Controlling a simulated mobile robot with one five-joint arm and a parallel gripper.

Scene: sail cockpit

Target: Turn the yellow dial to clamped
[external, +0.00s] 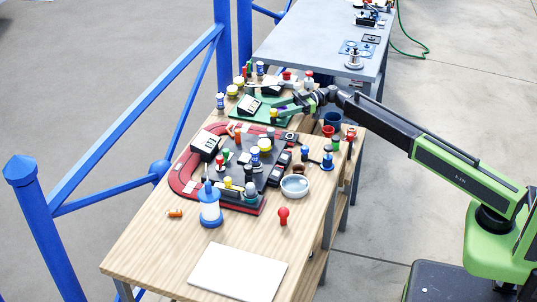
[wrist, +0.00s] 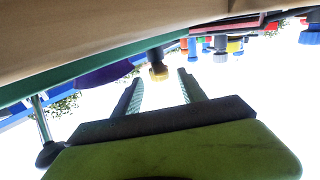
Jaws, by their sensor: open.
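In the external view my gripper (external: 288,108) reaches in from the right, low over the green board (external: 250,114). A small yellow part (external: 274,114) beside the fingers there is probably the same dial. Its markings and setting are too small to read.
A red and dark grey panel (external: 180,180) crowded with knobs stands nearer on the wooden table. Blue railings (external: 120,120) run along the left. The table's front left is mostly clear.

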